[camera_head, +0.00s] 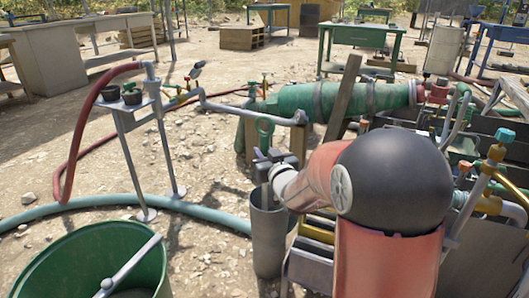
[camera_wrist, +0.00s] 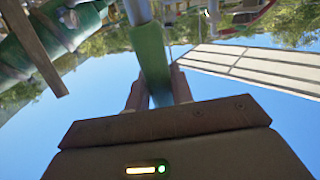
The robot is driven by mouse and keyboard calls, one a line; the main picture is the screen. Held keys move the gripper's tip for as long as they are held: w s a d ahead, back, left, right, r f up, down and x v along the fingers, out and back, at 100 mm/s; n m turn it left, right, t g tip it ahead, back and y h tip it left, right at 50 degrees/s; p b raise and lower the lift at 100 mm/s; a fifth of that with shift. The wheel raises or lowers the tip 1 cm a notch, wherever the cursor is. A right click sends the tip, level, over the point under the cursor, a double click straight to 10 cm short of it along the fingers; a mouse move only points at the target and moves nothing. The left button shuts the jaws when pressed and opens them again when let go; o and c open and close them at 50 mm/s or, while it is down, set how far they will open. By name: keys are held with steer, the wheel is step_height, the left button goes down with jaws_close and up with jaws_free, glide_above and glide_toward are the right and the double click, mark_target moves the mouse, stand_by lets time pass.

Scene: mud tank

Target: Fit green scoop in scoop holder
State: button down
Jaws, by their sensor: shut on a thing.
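A grey upright tube (camera_head: 268,240), which looks like the scoop holder, stands directly below my gripper. The scoop hangs about upright over the tube's mouth. My arm and the gripper hide part of it, so I cannot tell how far its lower end is inside.
A green tub (camera_head: 60,262) with a grey bar across it stands at the lower left. A teal hose (camera_head: 110,200) crosses the ground behind it. A small metal stand (camera_head: 140,140) is at the left. A large green drum (camera_head: 335,101) and pipework lie behind and right of my arm.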

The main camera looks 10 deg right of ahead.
steer(key=shift+f, duration=0.1)
steer(key=c, duration=1.1)
jaws_free()
steer(key=shift+c, duration=0.2)
steer(key=shift+s, duration=0.1)
steer(key=s+d, duration=0.1)
steer(key=s, duration=0.6)
steer(key=shift+s, duration=0.25)
steer(key=shift+d, duration=0.1)
